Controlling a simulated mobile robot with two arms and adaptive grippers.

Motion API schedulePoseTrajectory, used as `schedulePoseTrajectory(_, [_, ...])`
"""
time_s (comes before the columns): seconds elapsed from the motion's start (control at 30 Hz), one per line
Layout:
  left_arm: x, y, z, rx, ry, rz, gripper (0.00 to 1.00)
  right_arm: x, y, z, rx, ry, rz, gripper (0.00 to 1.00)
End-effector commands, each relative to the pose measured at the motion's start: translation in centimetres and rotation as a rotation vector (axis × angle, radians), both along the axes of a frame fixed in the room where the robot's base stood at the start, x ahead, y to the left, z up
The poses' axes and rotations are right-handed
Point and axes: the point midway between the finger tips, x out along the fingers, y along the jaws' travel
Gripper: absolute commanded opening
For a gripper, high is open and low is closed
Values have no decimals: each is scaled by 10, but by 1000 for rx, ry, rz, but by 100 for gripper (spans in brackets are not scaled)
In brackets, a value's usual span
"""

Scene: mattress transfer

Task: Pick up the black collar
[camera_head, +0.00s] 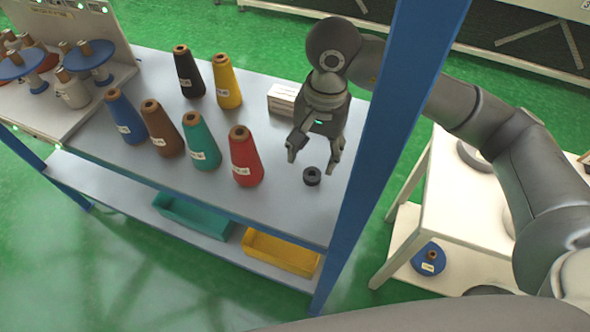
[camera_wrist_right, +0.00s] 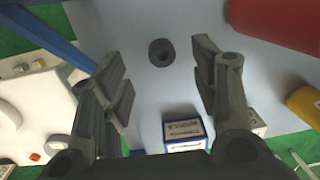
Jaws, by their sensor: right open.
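The black collar (camera_head: 312,176) is a small dark ring lying on the grey shelf top near its front right corner. In the right wrist view the collar (camera_wrist_right: 161,52) lies ahead of the fingertips, between their two lines, a little left of centre. My right gripper (camera_head: 315,157) is open and empty, pointing down just behind the collar. Its two fingers also show in the right wrist view (camera_wrist_right: 165,75), spread wide and apart from the collar. My left gripper is not in view.
Beside the collar stands a red cone (camera_head: 245,158), with teal, brown, blue, black and yellow cones further left. A small white box (camera_head: 283,100) sits behind the gripper. A blue post (camera_head: 392,140) rises at the right. A white table (camera_head: 440,215) stands beyond it.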

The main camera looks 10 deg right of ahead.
Motion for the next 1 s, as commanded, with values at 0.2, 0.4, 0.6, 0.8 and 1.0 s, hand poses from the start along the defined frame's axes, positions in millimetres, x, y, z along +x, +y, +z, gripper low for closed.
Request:
schedulePoseTrajectory(0.2, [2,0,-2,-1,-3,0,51,8,-9,6,-120,-106,135,56])
schedulePoseTrajectory(0.4, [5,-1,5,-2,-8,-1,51,10,-11,-23,-122,-104,136,56])
schedulePoseTrajectory(0.6, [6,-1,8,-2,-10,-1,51,13,-12,-43,-120,-107,134,56])
schedulePoseTrajectory(0.8, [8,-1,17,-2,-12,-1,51,13,-12,-56,-120,-103,135,56])
schedulePoseTrajectory(1.0, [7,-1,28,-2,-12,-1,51,13,-13,-82,-119,-103,134,56])
